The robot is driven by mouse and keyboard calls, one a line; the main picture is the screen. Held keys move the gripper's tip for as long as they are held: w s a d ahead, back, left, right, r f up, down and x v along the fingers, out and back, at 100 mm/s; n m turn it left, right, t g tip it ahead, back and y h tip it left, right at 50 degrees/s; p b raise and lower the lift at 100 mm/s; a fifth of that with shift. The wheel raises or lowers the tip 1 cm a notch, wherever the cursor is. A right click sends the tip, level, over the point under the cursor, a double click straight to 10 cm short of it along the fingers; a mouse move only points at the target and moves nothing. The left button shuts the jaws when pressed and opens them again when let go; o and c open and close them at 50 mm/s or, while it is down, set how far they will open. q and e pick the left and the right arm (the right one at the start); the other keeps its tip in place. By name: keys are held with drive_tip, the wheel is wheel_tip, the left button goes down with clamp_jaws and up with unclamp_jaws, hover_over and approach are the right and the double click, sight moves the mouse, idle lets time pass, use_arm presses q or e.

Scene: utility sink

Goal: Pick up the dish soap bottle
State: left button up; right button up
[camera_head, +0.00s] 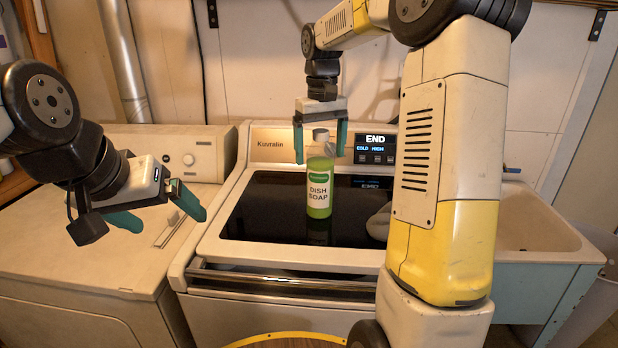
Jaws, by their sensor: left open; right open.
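The dish soap bottle (319,188) is clear with green liquid and a white and green label. It stands upright on the dark glass top of the washer (262,208). My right gripper (320,152) points down over the bottle. Its teal fingers are open, one on each side of the bottle's cap and upper part, with the bottle between them. I cannot tell whether either finger touches it. My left gripper (164,213) is open and empty at the left, above the white machine beside the washer.
A pale grey object (379,222) lies on the glass top right of the bottle, partly hidden by my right arm. A utility sink (533,222) stands at the right. The washer's control panel (270,143) rises behind the bottle. The glass left of the bottle is clear.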

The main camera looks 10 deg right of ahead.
drive_tip(key=shift+c, duration=0.2)
clamp_jaws()
drive_tip(key=shift+r, duration=0.2)
